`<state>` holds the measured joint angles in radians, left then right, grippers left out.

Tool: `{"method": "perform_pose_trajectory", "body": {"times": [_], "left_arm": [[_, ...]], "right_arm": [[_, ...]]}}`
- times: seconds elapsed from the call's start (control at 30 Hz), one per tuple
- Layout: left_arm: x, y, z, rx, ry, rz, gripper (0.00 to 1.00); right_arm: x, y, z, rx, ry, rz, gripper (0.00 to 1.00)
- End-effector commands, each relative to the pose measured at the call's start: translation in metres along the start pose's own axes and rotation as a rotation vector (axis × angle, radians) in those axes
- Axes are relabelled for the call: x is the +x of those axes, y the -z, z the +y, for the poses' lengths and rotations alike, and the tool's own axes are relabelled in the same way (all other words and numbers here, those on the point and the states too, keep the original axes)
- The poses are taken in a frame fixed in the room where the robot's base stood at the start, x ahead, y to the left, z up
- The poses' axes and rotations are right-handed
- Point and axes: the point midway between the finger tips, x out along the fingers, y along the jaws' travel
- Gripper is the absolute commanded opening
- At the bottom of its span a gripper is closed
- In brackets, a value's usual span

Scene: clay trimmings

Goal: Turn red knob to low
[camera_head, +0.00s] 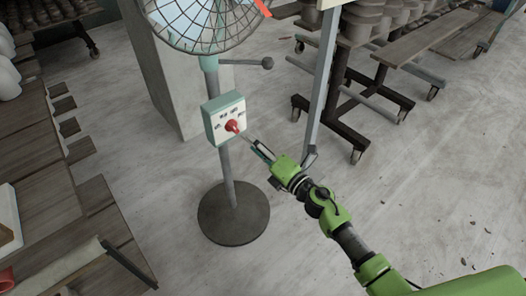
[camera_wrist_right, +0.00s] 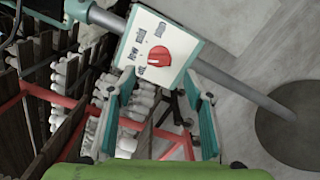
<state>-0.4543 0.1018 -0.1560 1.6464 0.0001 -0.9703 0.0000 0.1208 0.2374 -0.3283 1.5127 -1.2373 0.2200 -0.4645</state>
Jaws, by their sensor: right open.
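The red knob (camera_head: 232,126) sits on the white face of a teal-edged control box (camera_head: 212,122) on the fan's pole. It also shows in the right wrist view (camera_wrist_right: 158,57), with its pointer towards the lower left of that picture; the labels around it are too small to read surely. My right gripper (camera_head: 257,146) is to the right of the box, its fingers towards the knob. In the right wrist view its two teal fingers (camera_wrist_right: 157,97) are apart, with nothing held between them, and the knob lies beyond their tips. My left gripper is not in view.
The fan's wire cage (camera_head: 205,22) is above the box, and its round dark base (camera_head: 233,213) stands on the floor. A grey post (camera_head: 322,85) rises right of the fan, near wheeled racks (camera_head: 345,105). A wooden table (camera_head: 45,190) is at left. Floor around the base is clear.

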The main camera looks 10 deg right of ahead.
Motion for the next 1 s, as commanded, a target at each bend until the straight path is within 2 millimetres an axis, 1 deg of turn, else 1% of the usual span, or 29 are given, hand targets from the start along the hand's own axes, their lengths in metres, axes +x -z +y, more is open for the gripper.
{"method": "perform_pose_trajectory", "body": {"times": [0.03, 0.1, 0.2, 0.3, 0.43, 0.87, 0.93, 1.0], "left_arm": [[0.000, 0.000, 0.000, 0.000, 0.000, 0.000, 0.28], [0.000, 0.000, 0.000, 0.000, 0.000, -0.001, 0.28], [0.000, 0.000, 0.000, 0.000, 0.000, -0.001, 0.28], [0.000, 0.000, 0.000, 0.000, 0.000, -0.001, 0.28], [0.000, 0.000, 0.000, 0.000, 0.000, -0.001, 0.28], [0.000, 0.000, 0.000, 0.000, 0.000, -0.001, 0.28], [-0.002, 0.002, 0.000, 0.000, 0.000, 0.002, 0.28], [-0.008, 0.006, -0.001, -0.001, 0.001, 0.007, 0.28]], "right_arm": [[-0.011, 0.000, -0.001, -0.002, 0.002, 0.000, 0.47], [-0.022, 0.000, -0.001, -0.001, 0.002, 0.000, 0.47], [-0.034, 0.000, -0.001, -0.001, 0.002, 0.000, 0.47], [-0.040, 0.000, 0.000, -0.001, 0.001, 0.000, 0.47], [-0.043, 0.000, 0.000, -0.001, 0.000, -0.001, 0.47], [-0.043, -0.001, 0.000, 0.001, 0.000, -0.002, 0.47], [-0.044, -0.003, 0.001, 0.020, 0.002, -0.019, 0.47], [-0.048, -0.011, 0.003, 0.073, 0.007, -0.067, 0.47]]}}
